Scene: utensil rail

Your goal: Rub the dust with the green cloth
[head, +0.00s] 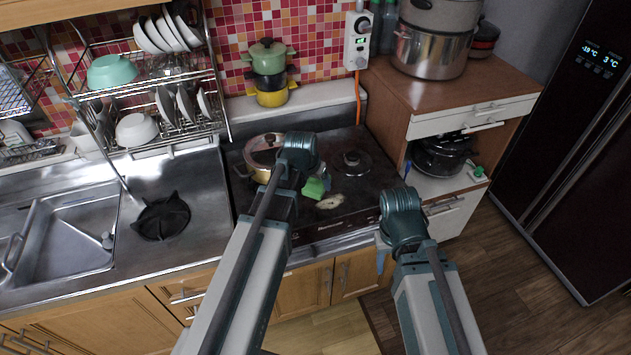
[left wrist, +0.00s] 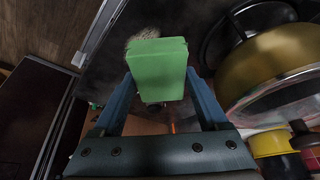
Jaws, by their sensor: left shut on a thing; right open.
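The green cloth (head: 314,188) looks like a folded block and is held over the dark stove top. In the left wrist view the cloth (left wrist: 157,70) sits between both blue fingers of my left gripper (left wrist: 160,88), which is shut on it. The dust (head: 331,202) is a pale patch on the stove, just right of and below the cloth in the head view. In the left wrist view the dust (left wrist: 148,34) shows partly behind the cloth; whether they touch cannot be told. My right gripper (head: 381,258) is open, mostly hidden by its arm, beyond the stove's front right corner.
A round lid or burner (head: 352,163) lies behind the dust. A wooden cabinet (head: 395,100) bounds the right side. The stove's front right part is clear.

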